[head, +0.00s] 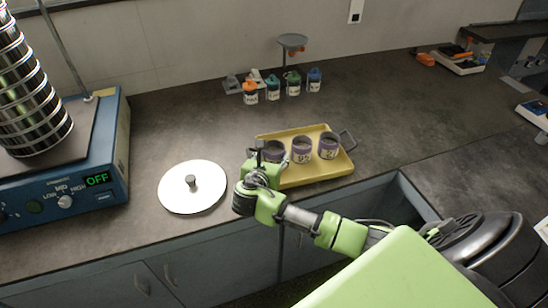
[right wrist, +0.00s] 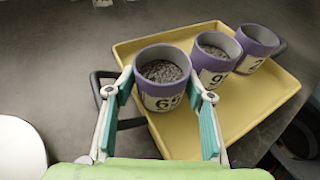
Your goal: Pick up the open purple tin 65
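The open purple tin 65 (right wrist: 163,82) is upright, with grey grains inside and a white number label. It stands at the near left end of a yellow tray (right wrist: 265,110). In the head view the tin (head: 273,151) is partly hidden by my right gripper (head: 259,163). In the right wrist view my right gripper (right wrist: 160,95) has one finger on each side of the tin, near its wall. Its fingers are spread about as wide as the tin; firm contact does not show. My left gripper is not in view.
Two more purple tins (right wrist: 216,58) (right wrist: 256,48) stand on the tray beside tin 65. Several small bottles (head: 272,87) stand behind. The bench right of the tray is clear.

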